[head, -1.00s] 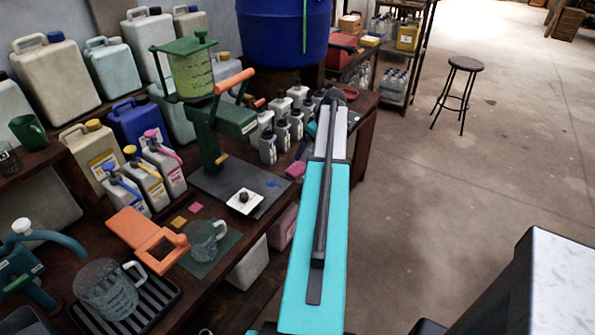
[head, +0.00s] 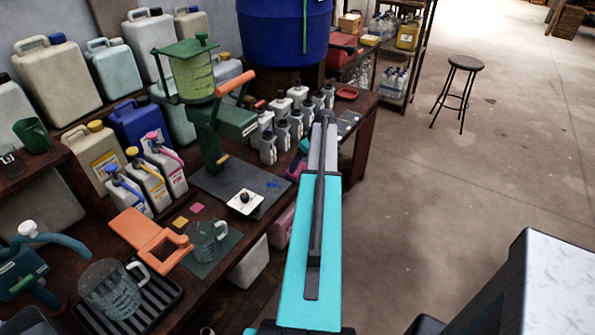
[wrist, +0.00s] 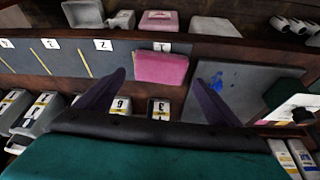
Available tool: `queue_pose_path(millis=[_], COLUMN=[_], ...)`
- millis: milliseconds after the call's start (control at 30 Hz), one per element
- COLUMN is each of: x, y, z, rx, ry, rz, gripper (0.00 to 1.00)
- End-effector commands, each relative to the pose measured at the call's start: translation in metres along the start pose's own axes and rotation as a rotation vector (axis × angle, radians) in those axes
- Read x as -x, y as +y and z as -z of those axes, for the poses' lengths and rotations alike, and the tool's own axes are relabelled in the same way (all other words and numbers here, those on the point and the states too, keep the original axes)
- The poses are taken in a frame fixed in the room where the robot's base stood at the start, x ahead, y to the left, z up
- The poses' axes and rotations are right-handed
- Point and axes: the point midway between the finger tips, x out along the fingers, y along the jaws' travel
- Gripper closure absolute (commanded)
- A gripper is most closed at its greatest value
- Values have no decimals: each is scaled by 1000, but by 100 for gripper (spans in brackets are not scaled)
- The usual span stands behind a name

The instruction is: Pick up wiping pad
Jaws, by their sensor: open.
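The wiping pad looks to be the pink block (wrist: 160,67), lying flat at the edge of a dark numbered board in the wrist view. In the head view a small pink patch (head: 295,170) shows beside my arm, mostly hidden by it. My gripper (wrist: 159,77) is open and empty. Its two dark fingers stand to the left and right of the pad in the picture, with the pad framed between their tips. I cannot tell how far above the pad they are.
A grey mat with a blue stain (wrist: 228,90) lies right of the pad, with a white dish (wrist: 296,100) beyond it. Grey bottles (head: 268,148) stand close by on the bench. A green press (head: 205,110) rises to the left. The floor at right (head: 430,210) is open.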

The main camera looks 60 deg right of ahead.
Motion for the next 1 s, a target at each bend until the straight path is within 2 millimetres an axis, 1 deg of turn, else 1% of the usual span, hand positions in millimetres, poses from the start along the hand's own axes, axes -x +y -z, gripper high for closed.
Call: queue_pose_path(millis=[467,667,900,1000], x=[-4,-17,-41,-48], y=[0,1,1,1], z=[0,1,0,0], rx=[-1,-2,-3,-3], ry=[-1,-1,-1,-1], rz=[1,1,2,1], gripper=[12,12,12,12])
